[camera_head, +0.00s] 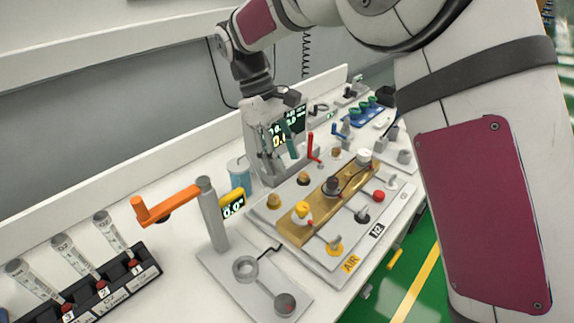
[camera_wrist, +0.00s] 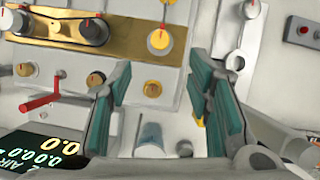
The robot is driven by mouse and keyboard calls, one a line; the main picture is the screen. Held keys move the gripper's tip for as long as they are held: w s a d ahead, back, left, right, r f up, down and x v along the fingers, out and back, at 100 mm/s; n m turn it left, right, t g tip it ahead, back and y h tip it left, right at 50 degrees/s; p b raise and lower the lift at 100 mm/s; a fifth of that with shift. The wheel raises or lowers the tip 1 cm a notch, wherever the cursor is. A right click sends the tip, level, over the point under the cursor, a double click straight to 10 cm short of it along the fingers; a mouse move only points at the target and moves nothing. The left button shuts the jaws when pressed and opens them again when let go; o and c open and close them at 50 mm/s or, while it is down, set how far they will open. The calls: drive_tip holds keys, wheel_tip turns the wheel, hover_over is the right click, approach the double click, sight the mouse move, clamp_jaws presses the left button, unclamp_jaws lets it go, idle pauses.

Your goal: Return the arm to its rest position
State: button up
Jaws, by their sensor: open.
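My gripper (camera_head: 282,150) hangs from my arm above the white bench, over the back edge of the valve panel (camera_head: 330,215). In the wrist view my gripper (camera_wrist: 165,108) shows two teal finger pads spread wide apart, with nothing held between them. The panel's brass plate (camera_wrist: 120,52) with its dark knobs lies beyond the fingers. A small brass knob (camera_wrist: 152,88) and a blue-white cylinder (camera_wrist: 151,137) show in the gap, apart from the pads. My arm's large link covers the right side of the head view.
An orange-handled post (camera_head: 212,215) stands on a grey plate left of the panel. A blue-white canister (camera_head: 239,172) stands near the gripper. A black rack (camera_head: 110,290) with labelled tubes is at lower left. A red lever (camera_wrist: 42,103) and digital display (camera_wrist: 40,150) are close by.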

drive_tip(key=s+d+r+m+t+y, duration=0.1)
drive_tip(key=s+d+r+m, duration=0.2)
drive_tip(key=s+d+r, duration=0.4)
drive_tip(key=s+d+r+m+t+y, duration=0.1)
drive_tip(key=s+d+r+m+t, duration=0.2)
drive_tip(key=d, duration=0.6)
drive_tip(key=s+d+m+t+y, duration=0.1)
drive_tip(key=s+d+m, duration=0.2)
drive_tip(key=s, duration=0.4)
drive_tip(key=s+d+f+m+t, duration=0.1)
drive_tip(key=s+d+m, duration=0.2)
drive_tip(key=s+d, duration=0.2)
drive_tip(key=s, duration=0.3)
drive_tip(key=shift+d+f+y, duration=0.3)
drive_tip(key=shift+d+y, duration=0.1)
drive_tip(key=shift+s, duration=0.1)
